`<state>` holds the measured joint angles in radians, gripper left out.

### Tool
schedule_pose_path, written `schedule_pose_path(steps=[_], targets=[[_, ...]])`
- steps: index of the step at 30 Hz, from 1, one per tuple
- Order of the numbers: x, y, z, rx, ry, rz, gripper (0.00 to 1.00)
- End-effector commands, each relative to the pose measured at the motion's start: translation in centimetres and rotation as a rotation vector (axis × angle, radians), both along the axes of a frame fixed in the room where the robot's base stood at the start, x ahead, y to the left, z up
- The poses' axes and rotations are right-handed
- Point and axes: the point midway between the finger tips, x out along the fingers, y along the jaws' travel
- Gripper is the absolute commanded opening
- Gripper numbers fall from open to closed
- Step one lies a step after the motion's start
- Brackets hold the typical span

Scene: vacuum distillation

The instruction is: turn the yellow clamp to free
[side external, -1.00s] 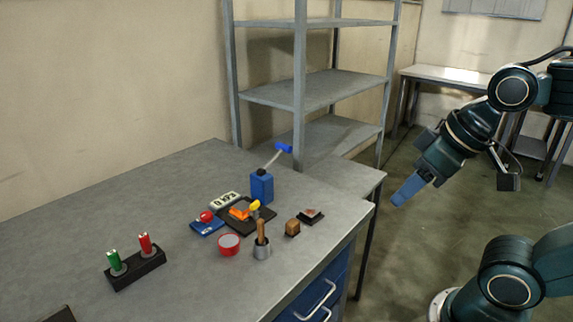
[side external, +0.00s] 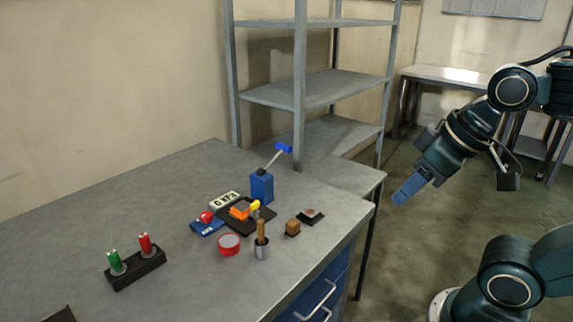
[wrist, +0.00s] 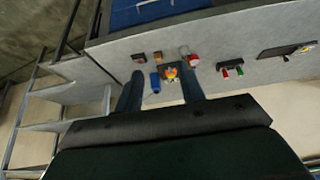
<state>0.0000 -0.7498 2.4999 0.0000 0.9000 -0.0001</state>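The yellow clamp (side external: 254,206) is a small yellow piece beside an orange part (side external: 239,212) on a dark base plate (side external: 262,222) on the grey bench. In the wrist view the yellow and orange parts (wrist: 171,73) show small between my fingers, far beyond them; the clamp's exact angle is too small to tell. My gripper (side external: 408,190) hangs in the air to the right of the bench, well away from the clamp. In the wrist view its two fingers (wrist: 161,88) are spread apart with nothing between them.
A blue box with a lever (side external: 262,186) stands just behind the plate. Metal shelves (side external: 315,90) stand behind.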

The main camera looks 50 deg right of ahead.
Motion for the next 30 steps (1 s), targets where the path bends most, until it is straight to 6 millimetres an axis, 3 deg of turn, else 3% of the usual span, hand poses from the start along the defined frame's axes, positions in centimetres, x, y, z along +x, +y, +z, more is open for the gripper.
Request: schedule_pose_path(steps=[5, 11, 21, 30], targets=[[0.5, 0.0, 0.4, -0.009, 0.006, 0.018, 0.33], [2.4, 0.0, 1.6, -0.048, 0.036, 0.094, 0.33], [8.8, 0.0, 4.4, -0.156, 0.118, 0.337, 0.33], [15.2, 0.0, 5.3, -0.237, 0.19, 0.573, 0.33]])
